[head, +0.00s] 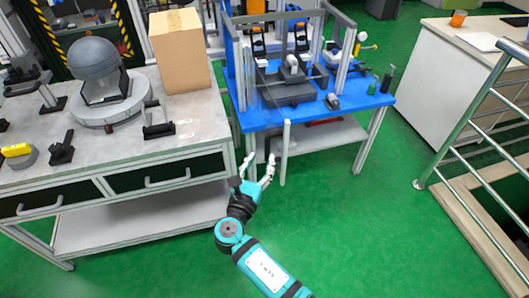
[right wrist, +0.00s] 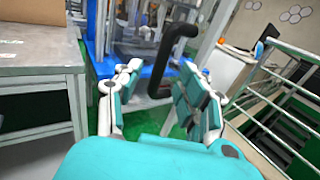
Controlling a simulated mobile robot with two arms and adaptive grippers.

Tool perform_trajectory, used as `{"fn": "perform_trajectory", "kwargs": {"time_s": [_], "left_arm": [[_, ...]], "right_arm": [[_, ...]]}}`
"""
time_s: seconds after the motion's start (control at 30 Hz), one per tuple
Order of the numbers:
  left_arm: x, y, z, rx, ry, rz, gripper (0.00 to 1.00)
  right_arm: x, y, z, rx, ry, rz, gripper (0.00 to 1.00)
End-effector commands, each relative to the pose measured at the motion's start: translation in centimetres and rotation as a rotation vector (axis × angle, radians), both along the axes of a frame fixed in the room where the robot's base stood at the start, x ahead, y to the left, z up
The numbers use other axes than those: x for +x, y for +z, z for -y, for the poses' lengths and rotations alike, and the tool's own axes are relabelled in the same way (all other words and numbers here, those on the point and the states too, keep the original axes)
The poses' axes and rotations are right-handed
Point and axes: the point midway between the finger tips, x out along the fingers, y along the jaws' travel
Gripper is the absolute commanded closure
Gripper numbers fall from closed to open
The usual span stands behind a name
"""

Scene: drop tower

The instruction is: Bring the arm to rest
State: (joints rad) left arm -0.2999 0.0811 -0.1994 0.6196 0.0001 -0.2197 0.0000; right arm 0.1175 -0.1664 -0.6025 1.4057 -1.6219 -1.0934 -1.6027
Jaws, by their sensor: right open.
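My right gripper (head: 257,170) is open in the head view, in front of the blue-topped table and right of the grey workbench. In the right wrist view my right gripper (right wrist: 160,72) has its fingers spread. A black bent handle (right wrist: 175,48) shows between and beyond the fingers there; I cannot tell whether it touches them. The drop tower (head: 290,60), with a clear-walled frame and grey posts, stands on the blue table. My left gripper is not in view.
The grey workbench (head: 190,128) at left holds a cardboard box (head: 180,50) and a dark grey sphere (head: 93,57) on a stand. The blue table (head: 255,118) is ahead. A metal railing (head: 455,150) stands at right. Green floor (head: 350,235) is clear between.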

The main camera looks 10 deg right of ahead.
Motion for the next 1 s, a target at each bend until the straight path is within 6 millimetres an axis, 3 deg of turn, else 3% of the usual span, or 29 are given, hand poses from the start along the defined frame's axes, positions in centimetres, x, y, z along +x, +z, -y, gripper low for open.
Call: {"fn": "perform_trajectory", "kwargs": {"time_s": [0.2, 0.73, 0.87, 1.0], "left_arm": [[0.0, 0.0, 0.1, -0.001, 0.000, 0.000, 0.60], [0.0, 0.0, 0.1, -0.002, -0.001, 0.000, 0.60], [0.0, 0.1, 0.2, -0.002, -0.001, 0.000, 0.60], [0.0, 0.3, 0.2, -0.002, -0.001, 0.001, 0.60]], "right_arm": [[-1.3, 0.0, -0.7, -0.001, -0.001, 0.000, 0.60], [-1.3, -0.7, -0.6, 0.011, 0.002, -0.011, 0.60], [-1.7, -5.1, 0.0, 0.111, 0.020, -0.079, 0.60], [-3.9, -14.4, 1.3, 0.357, 0.014, -0.218, 0.60]]}}
